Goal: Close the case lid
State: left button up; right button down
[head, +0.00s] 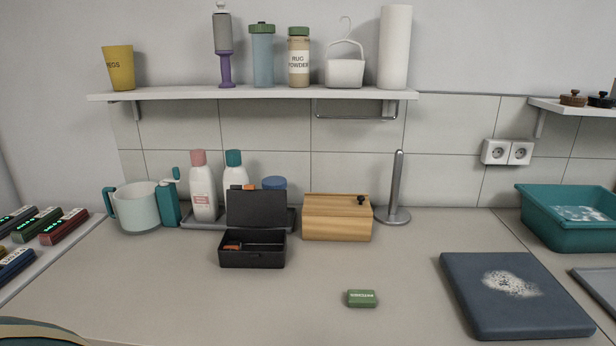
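A small black case (252,257) stands on the counter, left of the middle. Its lid (257,208) is up, standing roughly upright along the case's back edge. Inside the case an orange item (232,246) lies at the left, and the rest of the inside is dark. A bit of orange shows at the top edge of the lid. Neither of my grippers is in the head view.
A wooden box (337,219) stands close to the right of the case, with bottles (203,190) behind it to the left. A green matchbox (361,299) lies in front, and a dark blue board (512,295) lies at right. The counter before the case is clear.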

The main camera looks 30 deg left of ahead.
aim_at(255, 208)
jog(key=j+u, duration=0.45)
jog(key=i+j+u, duration=0.1)
jog(key=j+u, duration=0.4)
jog(key=j+z, duration=0.35)
jog(key=k+j+z, duration=0.1)
jog(key=z, duration=0.25)
jog(key=j, duration=0.1)
